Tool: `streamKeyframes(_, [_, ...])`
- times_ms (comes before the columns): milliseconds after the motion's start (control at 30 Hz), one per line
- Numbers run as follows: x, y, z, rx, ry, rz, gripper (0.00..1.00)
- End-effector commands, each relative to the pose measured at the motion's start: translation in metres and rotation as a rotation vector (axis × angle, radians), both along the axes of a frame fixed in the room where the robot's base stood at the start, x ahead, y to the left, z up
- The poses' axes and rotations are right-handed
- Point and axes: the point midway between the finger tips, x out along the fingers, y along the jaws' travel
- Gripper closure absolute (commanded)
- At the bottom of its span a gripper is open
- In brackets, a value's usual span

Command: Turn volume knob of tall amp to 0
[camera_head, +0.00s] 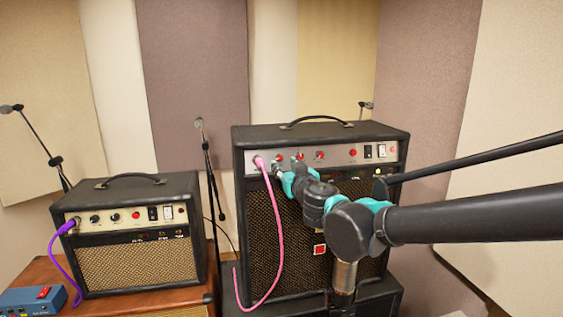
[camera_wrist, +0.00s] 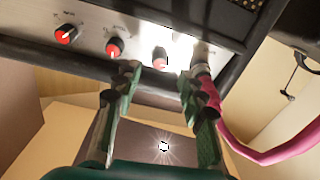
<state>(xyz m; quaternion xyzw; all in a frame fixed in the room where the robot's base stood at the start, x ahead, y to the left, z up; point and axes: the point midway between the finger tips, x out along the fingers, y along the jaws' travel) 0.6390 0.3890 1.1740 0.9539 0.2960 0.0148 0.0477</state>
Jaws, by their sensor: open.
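The tall amp (camera_head: 262,215) stands upright at the center right, with a row of red-marked knobs on its silver top panel. My gripper (camera_head: 279,170) is at the panel's left part, just right of the pink cable's plug. In the wrist view, my gripper (camera_wrist: 158,78) is open. A red-and-white knob (camera_wrist: 160,58), the closest to the cable plug (camera_wrist: 200,75), lies between the fingertips in the picture. I cannot tell whether either finger touches it. Two more knobs (camera_wrist: 115,47) (camera_wrist: 65,33) sit to its left. The knob labels are not legible.
The pink cable (camera_head: 278,250) hangs from the panel beside my gripper; it shows close to the right finger in the wrist view (camera_wrist: 245,140). A smaller amp (camera_head: 130,262) with a purple cable stands at left. Microphone stands (camera_head: 208,165) are behind, and a dark boom (camera_head: 480,158) crosses the right.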

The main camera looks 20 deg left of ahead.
Motion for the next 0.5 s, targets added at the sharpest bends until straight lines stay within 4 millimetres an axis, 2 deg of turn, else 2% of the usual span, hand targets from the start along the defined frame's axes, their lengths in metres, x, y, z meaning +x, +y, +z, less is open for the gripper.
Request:
streamKeyframes(200, [0.025,0.017,0.0,0.0,0.0,-0.001,0.59])
streamKeyframes(500, [0.038,0.025,0.0,0.0,0.0,0.0,0.59])
